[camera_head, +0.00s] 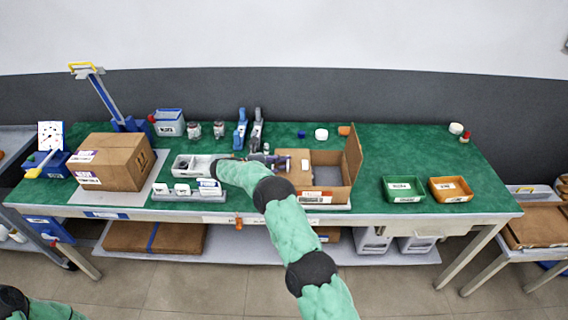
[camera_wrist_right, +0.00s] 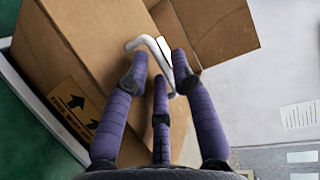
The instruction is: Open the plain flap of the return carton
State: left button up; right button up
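My right gripper (camera_head: 284,162) is at this left part, mostly hidden by my arm in the head view. In the right wrist view its purple fingers (camera_wrist_right: 158,72) are spread apart over a carton (camera_wrist_right: 95,35) with an arrow label (camera_wrist_right: 72,103). A white bent rod (camera_wrist_right: 152,45) shows between the fingertips; I cannot tell whether they touch it. My left gripper is out of view.
A closed carton (camera_head: 118,160) stands at the left on a pale plate. A white tray (camera_head: 190,192) with small boxes lies left of my right arm. A green bin (camera_head: 403,190) and an orange bin (camera_head: 450,190) stand at the right. The mat beyond them is mostly clear.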

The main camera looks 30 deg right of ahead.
jog(key=shift+d, duration=0.3)
jog(key=shift+f, duration=0.1)
grip_shut()
jog(key=shift+w+a+r+n+g+h, duration=0.1)
jog(key=shift+a+n+g+h, duration=0.1)
jog(key=shift+h, duration=0.3)
jog(key=shift+w+a+r+n+g+h, duration=0.1)
jog(key=shift+n+h, duration=0.1)
jog(key=shift+h, duration=0.3)
jog(key=shift+a+r+h, duration=0.1)
jog(key=shift+r+h, duration=0.15)
jog(key=shift+h, duration=0.05)
